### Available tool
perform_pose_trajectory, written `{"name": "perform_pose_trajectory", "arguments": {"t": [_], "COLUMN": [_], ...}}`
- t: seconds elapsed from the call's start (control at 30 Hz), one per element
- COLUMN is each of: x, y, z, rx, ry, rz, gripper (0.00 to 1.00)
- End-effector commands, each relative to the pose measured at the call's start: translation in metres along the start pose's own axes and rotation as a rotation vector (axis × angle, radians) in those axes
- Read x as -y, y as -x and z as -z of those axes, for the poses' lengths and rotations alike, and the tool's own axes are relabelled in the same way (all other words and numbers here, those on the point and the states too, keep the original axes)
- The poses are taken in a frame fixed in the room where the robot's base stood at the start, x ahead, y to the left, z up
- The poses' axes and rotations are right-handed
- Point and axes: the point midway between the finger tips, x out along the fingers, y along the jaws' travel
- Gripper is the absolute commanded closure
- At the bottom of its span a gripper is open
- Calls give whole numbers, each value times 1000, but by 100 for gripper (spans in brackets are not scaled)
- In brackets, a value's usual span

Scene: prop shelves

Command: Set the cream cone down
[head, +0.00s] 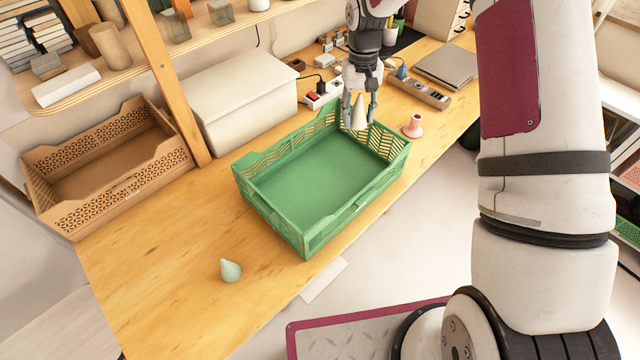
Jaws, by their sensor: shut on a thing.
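The cream cone (359,111) is upright, tip up, between the fingers of my gripper (360,112). My gripper points down and is shut on the cone. It is over the far right part of the green crate (312,243), near the crate's back corner. I cannot tell how high the cone's base is above the crate floor. The floor of the crate looks empty.
A pink flared piece (413,126) stands on the wooden table right of the crate. A pale green teardrop piece (230,270) is at the front left. A tan crate (112,160) and white box (235,95) stand left. A power strip (322,95) lies behind.

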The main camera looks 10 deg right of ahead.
Motion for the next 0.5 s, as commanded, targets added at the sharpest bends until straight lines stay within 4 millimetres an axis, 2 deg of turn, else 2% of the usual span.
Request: {"name": "perform_pose_trajectory", "arguments": {"t": [0.03,0.17,0.3,0.5], "x": [-1,-2,-4,-5], "y": [-11,-34,-57,-74], "z": [4,3,0,-2], "rx": [1,-8,-22,-29], "ry": [20,169,474,990], "rz": [-3,-20,-54,-114], "gripper": [87,87,87,87]}}
